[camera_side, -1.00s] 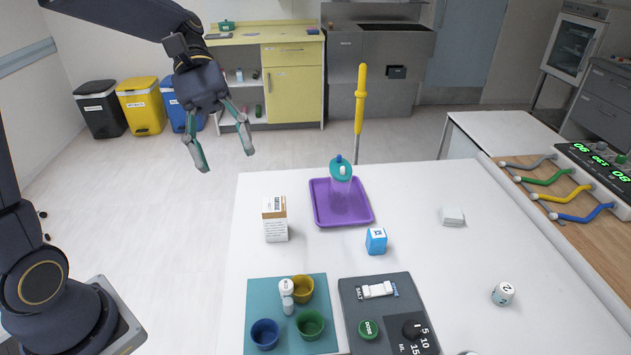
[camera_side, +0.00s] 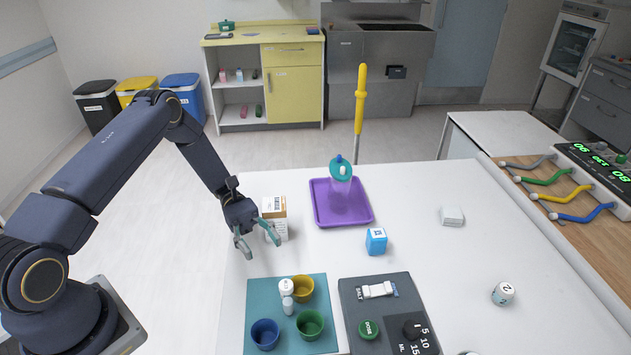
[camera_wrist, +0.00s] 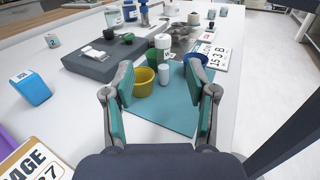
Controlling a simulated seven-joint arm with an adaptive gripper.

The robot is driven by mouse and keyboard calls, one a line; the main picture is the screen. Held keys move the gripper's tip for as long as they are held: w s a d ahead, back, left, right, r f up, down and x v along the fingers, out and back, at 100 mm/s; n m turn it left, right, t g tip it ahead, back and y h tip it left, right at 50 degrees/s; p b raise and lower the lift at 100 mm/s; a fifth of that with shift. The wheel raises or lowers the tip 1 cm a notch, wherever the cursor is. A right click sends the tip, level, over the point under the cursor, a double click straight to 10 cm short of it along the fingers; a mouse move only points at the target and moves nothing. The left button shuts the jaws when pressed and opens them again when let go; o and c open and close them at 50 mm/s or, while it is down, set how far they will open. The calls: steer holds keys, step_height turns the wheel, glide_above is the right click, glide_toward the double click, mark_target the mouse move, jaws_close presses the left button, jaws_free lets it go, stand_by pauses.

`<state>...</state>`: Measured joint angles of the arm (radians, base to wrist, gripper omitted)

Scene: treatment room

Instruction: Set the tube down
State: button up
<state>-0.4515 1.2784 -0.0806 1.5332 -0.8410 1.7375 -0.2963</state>
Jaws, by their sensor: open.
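A small pale tube (camera_side: 288,306) appears to stand upright on the teal mat (camera_side: 265,292), close to a white-capped bottle (camera_side: 286,287) and the yellow cup (camera_side: 302,289). In the wrist view the tube (camera_wrist: 164,74) shows beyond my fingers, to the right of the yellow cup (camera_wrist: 143,82). My gripper (camera_side: 262,250) is open and empty, above the table's left part, in front of the carton and short of the mat. It also shows in the wrist view (camera_wrist: 161,80), its two teal fingers spread wide with nothing between them.
A carton (camera_side: 275,208) stands beside my gripper, partly hidden by it. A purple tray (camera_side: 327,215) holds a teal-topped container. The table's right middle is mostly clear.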

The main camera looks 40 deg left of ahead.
mark_target(283, 282)
steer(key=x, duration=0.8)
steer(key=f+x, duration=0.1)
steer(key=x, duration=0.3)
steer(key=shift+s, duration=0.2)
steer(key=shift+c, duration=0.2)
steer(key=shift+a, duration=0.1)
steer(key=c, duration=1)
steer(key=shift+c, duration=0.2)
